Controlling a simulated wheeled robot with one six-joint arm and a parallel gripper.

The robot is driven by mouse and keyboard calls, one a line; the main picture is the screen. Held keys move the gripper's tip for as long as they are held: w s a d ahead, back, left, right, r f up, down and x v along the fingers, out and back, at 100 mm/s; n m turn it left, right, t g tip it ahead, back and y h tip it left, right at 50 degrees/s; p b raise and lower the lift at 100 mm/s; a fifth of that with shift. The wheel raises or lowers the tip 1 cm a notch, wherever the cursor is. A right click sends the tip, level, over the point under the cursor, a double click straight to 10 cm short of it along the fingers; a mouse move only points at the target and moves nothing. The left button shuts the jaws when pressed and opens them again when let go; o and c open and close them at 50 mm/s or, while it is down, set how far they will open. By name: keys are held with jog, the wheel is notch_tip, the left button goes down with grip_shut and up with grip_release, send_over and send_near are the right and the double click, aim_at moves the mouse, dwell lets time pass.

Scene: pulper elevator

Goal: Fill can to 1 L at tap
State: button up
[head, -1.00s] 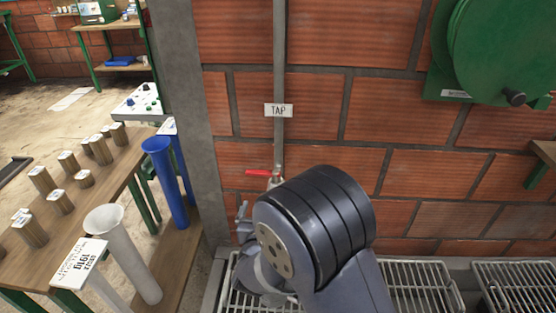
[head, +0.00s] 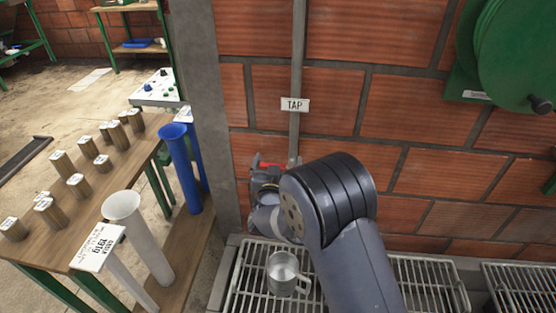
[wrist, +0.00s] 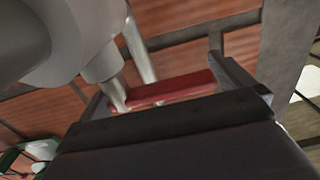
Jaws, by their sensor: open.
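The can (head: 283,275), a grey metal mug with a handle on its right, stands upright on the metal grate. I cannot make out a water level in it. The tap's red lever (head: 270,165) is on the pipe (head: 295,60) above, mostly behind my gripper. The tap body is largely hidden by my arm. In the wrist view the red lever (wrist: 170,90) lies across the space between my fingers. My gripper (head: 258,168) is open at the lever, with nothing clamped; contact is unclear. It also shows in the wrist view (wrist: 157,77).
A "TAP" label (head: 294,105) marks the pipe on the brick wall. A second grate (head: 515,285) is at the right, below a green reel (head: 515,55). At left, a wooden table (head: 100,215) holds several cylinders; a white tube (head: 145,240) and blue tube (head: 180,170) stand beside it.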

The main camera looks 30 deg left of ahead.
jog(key=shift+w, duration=0.15)
jog(key=shift+c, duration=0.2)
jog(key=c, duration=1)
jog(key=shift+f+b, duration=0.1)
jog(key=shift+b, duration=0.2)
jog(key=shift+c, duration=0.4)
